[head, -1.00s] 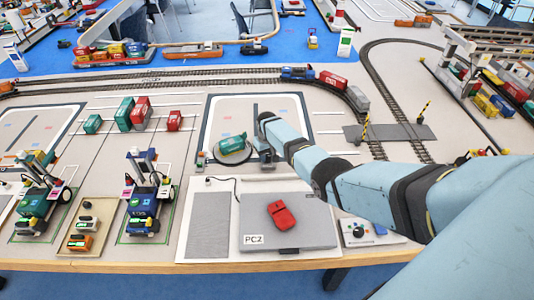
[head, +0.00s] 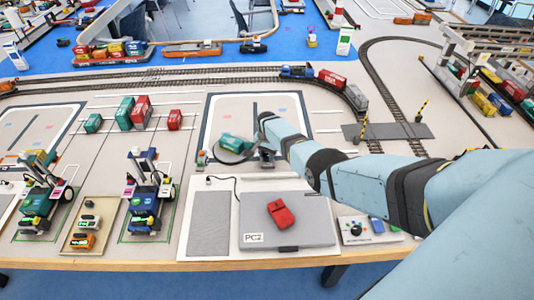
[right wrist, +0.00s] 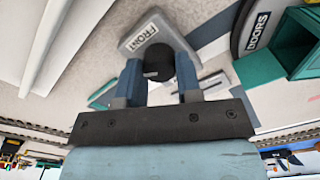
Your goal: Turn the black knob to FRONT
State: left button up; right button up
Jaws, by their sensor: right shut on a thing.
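The black knob (right wrist: 158,62) shows in the right wrist view between the two blue-grey fingers of my right gripper (right wrist: 158,84), which is shut on it. A grey plate lettered FRONT (right wrist: 150,36) lies right beside the knob. I cannot make out a pointer on the knob. In the head view my right gripper (head: 266,156) reaches down beside a round dark turntable (head: 234,158) carrying a green container (head: 236,143); the knob is hidden there. A dark curved rim lettered DOORS (right wrist: 258,30) shows in the right wrist view. My left gripper is not in view.
Two small vehicles (head: 145,208) stand at the left. Rails (head: 210,80) run behind the turntable.

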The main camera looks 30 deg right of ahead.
aim_at(267, 155)
jog(key=m, duration=0.5)
jog(key=shift+s+m, duration=0.1)
jog(key=shift+m, duration=0.2)
jog(key=m, duration=0.6)
dwell(0.4)
jog(key=o, duration=0.9)
jog(key=shift+o, duration=0.2)
jog(key=shift+r+p, duration=0.45)
jog(key=shift+r, duration=0.1)
notch_tip(267, 155, up, 5)
jog(key=shift+r+p, duration=0.1)
jog(key=shift+p, duration=0.75)
notch_tip(267, 155, up, 8)
jog(key=shift+f, duration=0.2)
